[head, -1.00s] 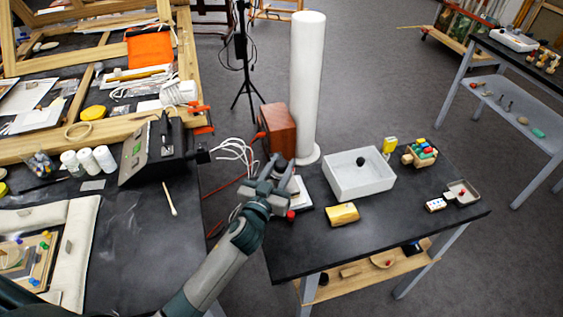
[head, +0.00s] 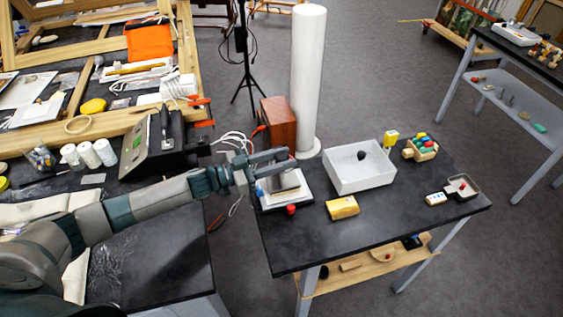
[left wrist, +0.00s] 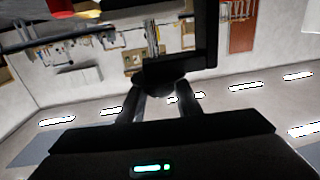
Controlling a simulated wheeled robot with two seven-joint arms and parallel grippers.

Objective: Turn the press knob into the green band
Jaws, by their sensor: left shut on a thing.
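The press (head: 287,187) stands at the left end of the black table, a grey block on a white base with a small red part at its front and a blue part at its left. My left gripper (head: 272,162) reaches in from the left over the top of the press. In the left wrist view my left gripper (left wrist: 162,95) is shut on a dark rounded knob (left wrist: 166,80) below a black frame. The fingers hide part of the knob. I cannot make out the green band or a pointer. My right gripper is not in view.
A white box (head: 358,175) with a dark ball and a yellow block (head: 342,207) stand right of the press. A wooden box (head: 279,122) and a tall white column (head: 307,80) stand behind it.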

